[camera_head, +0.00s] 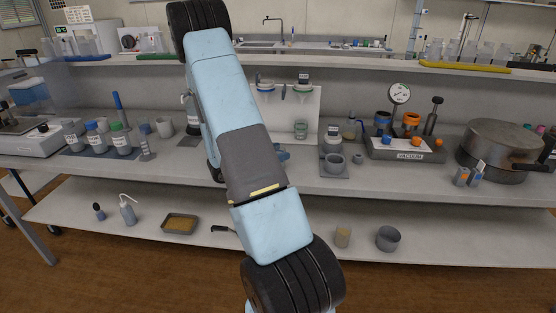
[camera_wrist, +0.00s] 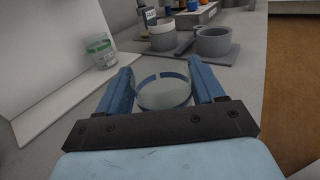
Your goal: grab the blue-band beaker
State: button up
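The blue-band beaker (camera_wrist: 163,97) is a clear round glass with a blue band near its rim. It stands between the two blue fingers of my gripper (camera_wrist: 160,84) in the wrist view. The fingers lie close along its left and right sides. I cannot tell whether they press on the glass or leave a thin gap. The lower part of the beaker is hidden behind the dark gripper bar. In the head view my arm hides most of this spot.
Grey pots (camera_wrist: 213,41) on a mat stand beyond, to the right. The vacuum unit (camera_head: 408,147) and a large pan (camera_head: 497,146) are further right.

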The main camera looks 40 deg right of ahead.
jog(key=c, duration=0.6)
